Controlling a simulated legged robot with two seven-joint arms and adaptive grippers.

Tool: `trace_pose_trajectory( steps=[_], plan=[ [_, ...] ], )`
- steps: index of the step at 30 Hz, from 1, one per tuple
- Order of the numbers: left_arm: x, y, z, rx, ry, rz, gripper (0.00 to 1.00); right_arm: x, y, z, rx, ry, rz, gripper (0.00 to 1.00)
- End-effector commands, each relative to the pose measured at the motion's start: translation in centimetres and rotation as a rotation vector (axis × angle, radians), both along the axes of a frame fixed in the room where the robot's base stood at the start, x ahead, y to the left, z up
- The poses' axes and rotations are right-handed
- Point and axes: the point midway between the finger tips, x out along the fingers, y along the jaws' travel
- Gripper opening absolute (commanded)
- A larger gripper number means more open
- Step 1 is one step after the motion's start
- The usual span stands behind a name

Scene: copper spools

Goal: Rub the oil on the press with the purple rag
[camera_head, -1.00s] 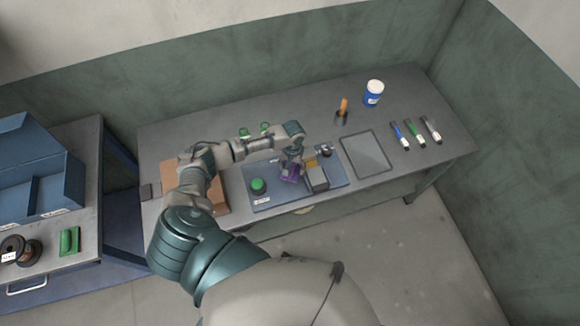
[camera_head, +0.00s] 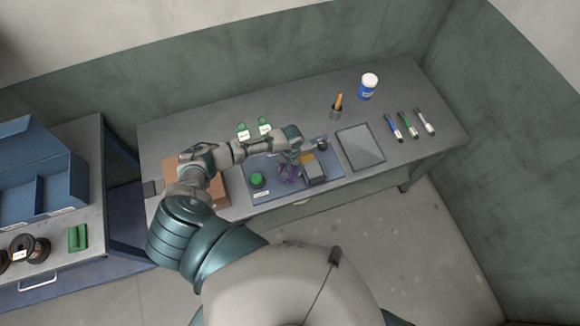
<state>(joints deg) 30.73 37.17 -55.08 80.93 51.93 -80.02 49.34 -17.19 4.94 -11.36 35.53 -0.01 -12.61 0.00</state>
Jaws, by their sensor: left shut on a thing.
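The press is a blue plate (camera_head: 328,184) on the grey table, with a green button (camera_head: 257,180) at its left, a grey block (camera_head: 315,172) and a yellowish part (camera_head: 307,157) behind the block. My left gripper (camera_head: 291,166) points down over the plate, just left of the grey block. It is shut on the purple rag (camera_head: 289,175), which hangs at or close to the plate; I cannot tell whether it touches. No oil can be made out at this size. My right gripper is not in view.
A grey tray (camera_head: 361,148) lies right of the press. Behind stand a cup with an orange-handled tool (camera_head: 337,107) and a blue-and-white jar (camera_head: 368,86). Several markers (camera_head: 408,123) lie at right. A brown box (camera_head: 220,190) is left, partly behind my arm.

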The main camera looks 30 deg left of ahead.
Motion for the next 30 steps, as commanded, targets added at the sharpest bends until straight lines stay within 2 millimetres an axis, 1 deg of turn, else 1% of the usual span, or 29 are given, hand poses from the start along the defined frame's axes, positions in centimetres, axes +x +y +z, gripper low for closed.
trace_pose_trajectory(
  steps=[1, 7, 12, 18, 27, 30],
  plan=[
    [0.1, -0.3, 0.7, -0.006, -0.003, -0.001, 0.16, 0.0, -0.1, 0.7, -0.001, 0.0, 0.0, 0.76],
    [0.0, -0.2, 2.6, -0.005, -0.002, -0.001, 0.16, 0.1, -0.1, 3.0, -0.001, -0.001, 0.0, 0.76],
    [0.0, -0.1, 4.3, -0.004, -0.002, -0.002, 0.16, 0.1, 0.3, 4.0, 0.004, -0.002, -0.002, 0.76],
    [0.1, -0.1, 5.7, -0.004, -0.002, -0.002, 0.16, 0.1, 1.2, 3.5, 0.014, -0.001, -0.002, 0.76],
    [0.1, -0.1, 5.9, -0.003, -0.002, -0.001, 0.16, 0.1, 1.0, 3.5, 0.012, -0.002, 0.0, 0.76],
    [0.1, -0.1, 6.3, -0.003, -0.002, -0.002, 0.16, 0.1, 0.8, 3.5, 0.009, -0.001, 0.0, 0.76]
  ],
)
